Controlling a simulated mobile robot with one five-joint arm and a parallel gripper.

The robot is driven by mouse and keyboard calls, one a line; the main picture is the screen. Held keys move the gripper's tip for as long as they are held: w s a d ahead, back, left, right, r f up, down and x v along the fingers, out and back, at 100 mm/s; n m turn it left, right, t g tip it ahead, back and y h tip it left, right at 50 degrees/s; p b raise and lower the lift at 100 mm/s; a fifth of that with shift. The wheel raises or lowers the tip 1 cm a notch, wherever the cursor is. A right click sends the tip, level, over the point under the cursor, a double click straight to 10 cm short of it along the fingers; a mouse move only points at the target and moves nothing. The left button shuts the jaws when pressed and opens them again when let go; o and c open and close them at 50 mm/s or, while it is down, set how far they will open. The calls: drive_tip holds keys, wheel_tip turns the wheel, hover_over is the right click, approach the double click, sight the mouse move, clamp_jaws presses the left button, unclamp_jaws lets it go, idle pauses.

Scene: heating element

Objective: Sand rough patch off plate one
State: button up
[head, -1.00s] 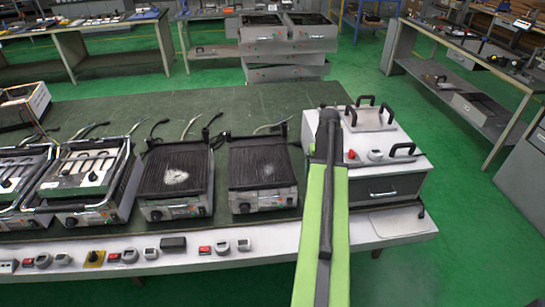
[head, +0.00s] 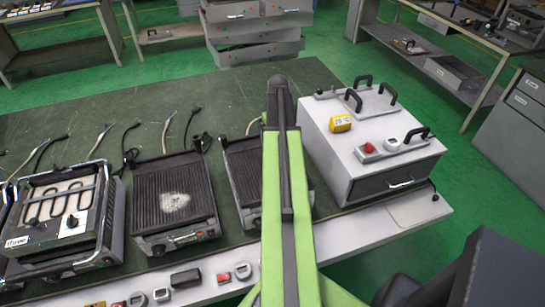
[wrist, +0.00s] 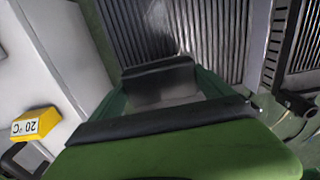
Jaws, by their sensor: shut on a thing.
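Two dark ribbed plates sit side by side on the bench. The left plate (head: 172,185) has a pale rough patch (head: 174,203) near its middle. The right plate (head: 245,170) is largely hidden behind my arm. In the wrist view a ribbed plate (wrist: 125,30) with a faint pale patch (wrist: 160,14) lies beyond my gripper (wrist: 162,95); another ribbed plate (wrist: 310,45) shows at the right. My gripper is shut on a grey block (wrist: 165,87) between its dark finger pads. I cannot tell whether the block touches a plate, or which plate is numbered one.
A white box (head: 360,165) with black handles stands right of the plates, bearing a yellow 20 °C block (head: 340,123). A unit with an exposed heating coil (head: 60,205) stands at the left. Cables lie behind the units. Small controls line the front ledge; the green bench top (head: 230,95) is clear behind.

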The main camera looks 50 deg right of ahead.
drive_tip(key=shift+s+d+r, duration=0.1)
drive_tip(key=shift+s+r, duration=0.05)
drive_tip(key=shift+s, duration=0.05)
